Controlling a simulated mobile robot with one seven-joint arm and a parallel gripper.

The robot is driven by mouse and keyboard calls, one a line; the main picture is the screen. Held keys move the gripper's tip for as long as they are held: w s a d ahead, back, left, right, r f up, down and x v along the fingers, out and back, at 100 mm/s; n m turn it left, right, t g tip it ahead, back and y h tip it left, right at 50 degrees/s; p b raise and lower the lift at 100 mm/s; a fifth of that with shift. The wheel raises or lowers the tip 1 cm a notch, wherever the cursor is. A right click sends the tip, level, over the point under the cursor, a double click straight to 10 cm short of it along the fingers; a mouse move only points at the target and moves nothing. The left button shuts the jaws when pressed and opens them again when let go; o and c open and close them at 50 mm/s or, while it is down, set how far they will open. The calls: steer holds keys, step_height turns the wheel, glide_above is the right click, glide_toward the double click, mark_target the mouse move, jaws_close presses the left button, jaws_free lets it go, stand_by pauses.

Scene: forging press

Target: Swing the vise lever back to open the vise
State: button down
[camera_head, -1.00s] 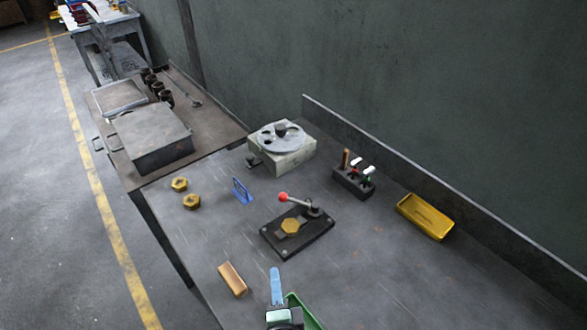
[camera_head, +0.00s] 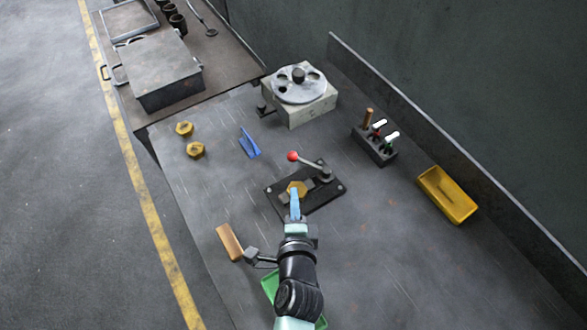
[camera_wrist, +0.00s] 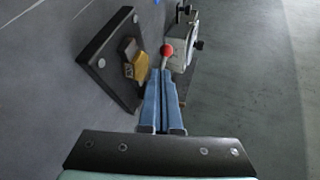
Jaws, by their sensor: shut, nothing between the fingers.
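The vise (camera_head: 325,198) is a dark plate on the bench with a brass hex piece (camera_head: 297,187) at its jaws. Its lever (camera_head: 308,164) has a red ball knob (camera_head: 293,156) that points to the upper left, toward the far side. My gripper (camera_head: 295,190) is shut and empty, with blue fingers in front of the vise, overlapping the hex piece in the head view. In the wrist view the shut fingers (camera_wrist: 163,75) reach toward the red knob (camera_wrist: 166,50), which shows just beyond the tips. The hex piece (camera_wrist: 139,66) is left of them. I cannot tell whether the fingers touch anything.
Two brass hex pieces (camera_head: 195,150) and a blue part (camera_head: 250,144) lie left. A round-topped fixture (camera_head: 300,88) stands behind the vise. A tool holder (camera_head: 374,147) and yellow tray (camera_head: 447,196) are right. A wooden-handled brush (camera_head: 229,241) and green tray (camera_head: 269,284) lie in front.

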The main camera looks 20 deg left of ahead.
mark_target(293, 179)
steer(key=x, duration=0.9)
steer(key=shift+w+f+b, duration=0.15)
steer(key=shift+w+b, duration=0.15)
